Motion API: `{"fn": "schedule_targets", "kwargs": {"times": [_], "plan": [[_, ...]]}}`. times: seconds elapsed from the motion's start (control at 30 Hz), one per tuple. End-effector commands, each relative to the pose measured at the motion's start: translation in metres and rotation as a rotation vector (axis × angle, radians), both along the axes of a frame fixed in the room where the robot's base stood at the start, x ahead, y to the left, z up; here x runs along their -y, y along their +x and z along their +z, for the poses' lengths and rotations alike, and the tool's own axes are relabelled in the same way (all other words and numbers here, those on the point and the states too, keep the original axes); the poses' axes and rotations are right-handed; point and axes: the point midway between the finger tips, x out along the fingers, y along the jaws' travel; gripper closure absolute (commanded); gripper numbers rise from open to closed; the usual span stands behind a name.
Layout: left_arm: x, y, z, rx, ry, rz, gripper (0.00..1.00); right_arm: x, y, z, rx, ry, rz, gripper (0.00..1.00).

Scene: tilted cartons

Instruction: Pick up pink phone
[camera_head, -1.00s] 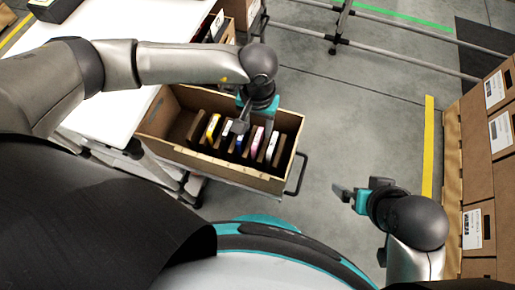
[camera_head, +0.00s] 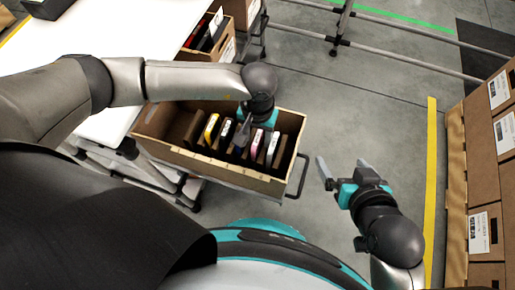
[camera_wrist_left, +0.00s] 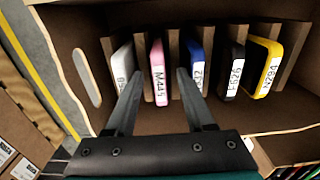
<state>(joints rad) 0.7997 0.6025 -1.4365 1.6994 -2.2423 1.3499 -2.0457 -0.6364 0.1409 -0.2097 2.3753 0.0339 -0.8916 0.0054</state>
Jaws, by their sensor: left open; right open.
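The pink phone (camera_head: 257,143), with a white label, stands on edge in a cardboard carton (camera_head: 216,169). In the left wrist view the pink phone (camera_wrist_left: 158,72) sits between a white phone (camera_wrist_left: 122,66) and a blue phone (camera_wrist_left: 194,64). My left gripper (camera_head: 242,142) is over the carton, pointing down. In the left wrist view the open left gripper (camera_wrist_left: 159,74) has one fingertip on each side of the pink phone; whether they touch it I cannot tell. My right gripper (camera_head: 341,166) is open and empty, right of the carton above the floor.
A black phone (camera_wrist_left: 232,72) and a yellow phone (camera_wrist_left: 266,68) stand in the same carton, with brown dividers between the phones. The carton is tilted on a cart with a dark handle (camera_head: 298,178). A white table (camera_head: 110,40) is at left. Stacked boxes (camera_head: 482,180) line the right edge.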

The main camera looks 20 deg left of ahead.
Motion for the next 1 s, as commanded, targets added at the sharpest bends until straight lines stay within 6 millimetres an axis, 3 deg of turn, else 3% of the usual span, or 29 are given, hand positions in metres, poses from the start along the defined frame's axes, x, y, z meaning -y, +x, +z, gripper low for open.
{"fn": "schedule_targets", "kwargs": {"times": [0.4, 0.87, 1.0], "plan": [[0.0002, 0.0001, -0.0043, 0.000, 0.000, 0.000, 0.46, -0.0047, 0.0026, 0.0005, 0.035, 0.018, 0.005, 0.00], [0.0002, 0.0000, -0.0043, 0.000, 0.000, 0.000, 0.98, -0.0047, 0.0024, 0.0002, 0.033, 0.018, 0.005, 0.00], [0.0002, 0.0000, -0.0043, 0.000, 0.000, 0.000, 1.00, -0.0046, 0.0024, 0.0002, 0.033, 0.018, 0.005, 0.00]]}}
